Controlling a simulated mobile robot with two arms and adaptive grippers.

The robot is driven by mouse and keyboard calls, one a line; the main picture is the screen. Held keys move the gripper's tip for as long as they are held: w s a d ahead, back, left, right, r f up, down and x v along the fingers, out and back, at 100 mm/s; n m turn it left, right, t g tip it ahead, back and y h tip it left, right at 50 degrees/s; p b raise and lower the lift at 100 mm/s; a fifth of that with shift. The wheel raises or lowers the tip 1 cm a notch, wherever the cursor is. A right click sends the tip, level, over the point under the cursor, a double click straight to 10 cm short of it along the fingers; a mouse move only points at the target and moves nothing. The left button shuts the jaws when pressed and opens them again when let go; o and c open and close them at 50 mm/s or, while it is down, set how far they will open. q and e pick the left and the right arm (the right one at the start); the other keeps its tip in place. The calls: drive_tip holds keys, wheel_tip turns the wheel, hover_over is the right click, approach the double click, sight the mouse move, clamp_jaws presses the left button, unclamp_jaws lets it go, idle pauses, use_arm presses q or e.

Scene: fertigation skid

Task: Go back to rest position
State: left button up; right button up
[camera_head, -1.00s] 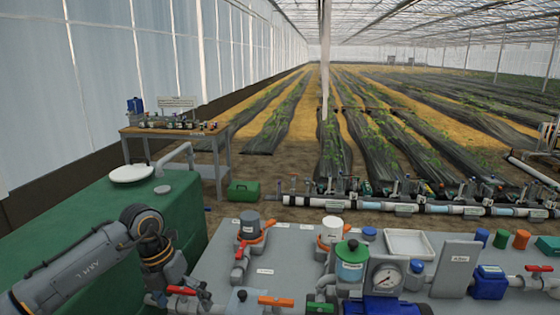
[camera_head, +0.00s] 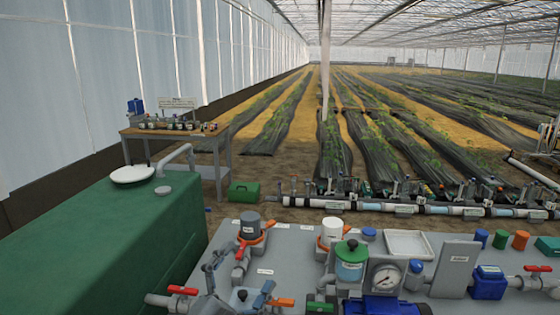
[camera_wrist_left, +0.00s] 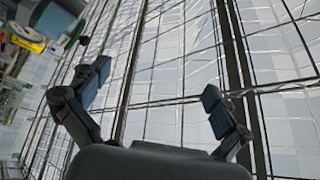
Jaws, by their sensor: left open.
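My left gripper (camera_head: 238,274) shows low in the head view, in front of the grey skid panel (camera_head: 305,262), near the red-handled valve (camera_head: 182,290) and the orange-handled valve (camera_head: 282,302). Its fingers are spread and nothing is between them. In the left wrist view the open fingers (camera_wrist_left: 155,85) stand apart against the greenhouse roof. The rest of my left arm is out of the head view. My right gripper is in neither view.
A green tank (camera_head: 120,220) with a white lid (camera_head: 132,174) stands at the left. A pressure gauge (camera_head: 387,276), a filter with a green cap (camera_head: 351,262) and a white tray (camera_head: 408,244) are on the skid. A wooden bench (camera_head: 175,134) stands behind.

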use_arm(q)
drive_tip(key=s+a+f+n+g+y, duration=0.35)
drive_tip(key=a+f+n+y, duration=0.25)
drive_tip(key=f, duration=0.3)
drive_tip(key=s+a+f+n+g+y, duration=0.2)
drive_tip(key=s+a+f+n+y, duration=0.2)
drive_tip(key=a+f+n+y, duration=0.4)
drive_tip(key=s+f+n+g+h, duration=0.1)
drive_tip(key=s+f+g, duration=0.5)
drive_tip(key=s, duration=0.5)
drive_tip(key=s+f+g+h, duration=0.2)
drive_tip(key=s+f+g, duration=0.2)
drive_tip(key=s+f, duration=0.45)
wheel_tip(320, 180, down, 23)
drive_tip(key=s+g, duration=0.1)
drive_tip(key=s, duration=0.1)
drive_tip(key=s+a+f, duration=0.2)
drive_tip(key=s+f, duration=0.6)
drive_tip(key=s+a+f+g, duration=0.1)
drive_tip(key=s+f, duration=0.8)
drive_tip(key=shift+s+a+f, duration=0.3)
drive_tip(key=shift+a, duration=0.05)
